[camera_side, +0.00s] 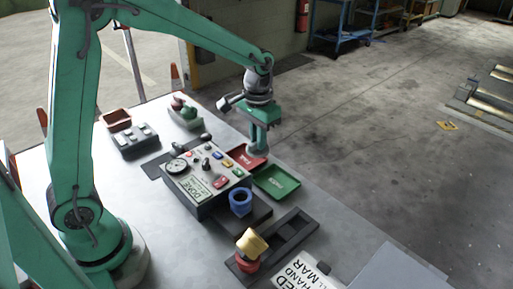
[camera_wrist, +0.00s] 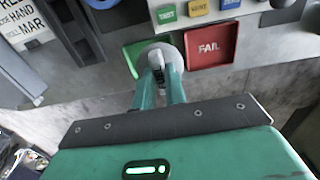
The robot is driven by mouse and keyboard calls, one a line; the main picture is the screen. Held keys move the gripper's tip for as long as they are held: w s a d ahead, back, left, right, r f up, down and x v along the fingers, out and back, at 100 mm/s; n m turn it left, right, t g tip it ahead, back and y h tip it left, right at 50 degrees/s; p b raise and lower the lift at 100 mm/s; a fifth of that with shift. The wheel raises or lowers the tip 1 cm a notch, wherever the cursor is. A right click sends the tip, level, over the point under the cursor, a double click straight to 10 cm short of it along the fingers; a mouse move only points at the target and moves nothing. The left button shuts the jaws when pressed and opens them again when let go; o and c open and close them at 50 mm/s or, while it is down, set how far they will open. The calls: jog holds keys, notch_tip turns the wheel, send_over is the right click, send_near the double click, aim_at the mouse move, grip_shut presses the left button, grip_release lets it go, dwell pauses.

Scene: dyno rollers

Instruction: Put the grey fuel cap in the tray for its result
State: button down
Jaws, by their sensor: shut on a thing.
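My gripper (camera_side: 258,148) is shut on the grey fuel cap (camera_side: 257,151) and holds it by the trays. In the wrist view my gripper (camera_wrist: 158,75) has its fingers together on the round grey cap (camera_wrist: 174,45). The red FAIL tray (camera_side: 240,157) is beside the cap in the side view and to its right in the wrist view (camera_wrist: 212,45). The green tray (camera_side: 278,182) is nearer the camera in the side view and partly hidden by the cap in the wrist view (camera_wrist: 132,54). I cannot tell whether the cap touches anything below.
A grey test box (camera_side: 203,178) with a gauge, coloured buttons and a green screen reading DONE stands beside the trays. A blue ring (camera_side: 240,200) sits on a dark base in front. The table's edge lies just past the trays.

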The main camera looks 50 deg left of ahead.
jog(key=w+a+f, duration=0.1)
jog(key=a+f, duration=0.1)
jog(key=a, duration=0.1)
jog(key=w+a+f, duration=0.2)
jog(key=a, duration=0.2)
jog(key=w+a+f, duration=0.1)
jog(key=a+f, duration=0.2)
jog(key=a, duration=0.1)
jog(key=shift+w, duration=0.15)
jog(key=shift+d+f, duration=0.1)
jog(key=shift+f, duration=1.9)
jog(key=shift+f, duration=0.2)
jog(key=c, duration=1.4)
grip_release()
jog(key=shift+c, duration=0.2)
jog(key=shift+r, duration=0.15)
notch_tip(320, 180, up, 12)
jog(key=shift+r, duration=0.15)
